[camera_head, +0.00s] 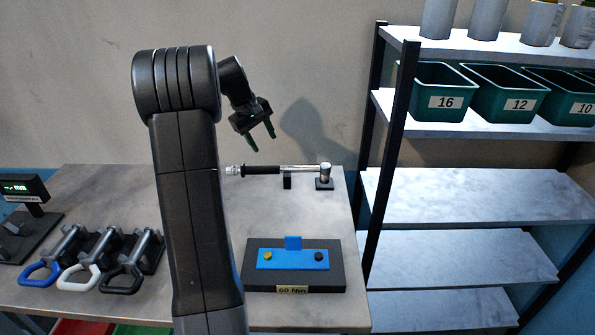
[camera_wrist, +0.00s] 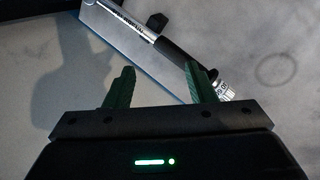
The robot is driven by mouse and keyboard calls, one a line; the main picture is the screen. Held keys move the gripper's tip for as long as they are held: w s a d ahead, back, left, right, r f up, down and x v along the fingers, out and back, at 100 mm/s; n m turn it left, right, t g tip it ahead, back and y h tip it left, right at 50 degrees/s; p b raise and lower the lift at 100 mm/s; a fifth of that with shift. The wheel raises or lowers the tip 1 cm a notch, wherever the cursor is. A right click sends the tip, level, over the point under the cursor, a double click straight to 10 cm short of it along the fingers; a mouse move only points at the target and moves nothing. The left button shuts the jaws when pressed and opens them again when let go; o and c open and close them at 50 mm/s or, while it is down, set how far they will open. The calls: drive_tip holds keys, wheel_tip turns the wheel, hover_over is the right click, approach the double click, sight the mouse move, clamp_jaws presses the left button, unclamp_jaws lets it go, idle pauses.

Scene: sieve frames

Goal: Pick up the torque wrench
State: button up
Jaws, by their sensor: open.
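The torque wrench (camera_head: 298,169) lies level near the back of the table, raised on two small black rests. My gripper (camera_head: 260,135) is open and empty, above and apart from the wrench in the head view. In the wrist view my gripper (camera_wrist: 163,75) shows two green fingers spread wide.
A black base with a blue block (camera_head: 292,258), labelled 60 Nm, sits at the front right of the table (camera_head: 330,220). Several looped-handle tools (camera_head: 85,270) and a small display (camera_head: 24,188) are at left. A shelf rack (camera_head: 470,195) with green bins stands close on the right.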

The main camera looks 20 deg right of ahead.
drive_tip(key=a+n, duration=0.1)
drive_tip(key=n, duration=0.4)
drive_tip(key=n+h, duration=0.1)
drive_tip(key=n, duration=0.4)
approach(278, 167)
wheel_tip(278, 167, down, 4)
drive_tip(key=shift+t, duration=0.3)
drive_tip(key=shift+w+d+f+p, duration=0.1)
drive_tip(key=shift+d+f+p, duration=0.75)
drive_tip(key=shift+d+f, duration=1.15)
drive_tip(key=shift+a+f, duration=0.1)
drive_tip(key=shift+c, duration=0.4)
clamp_jaws()
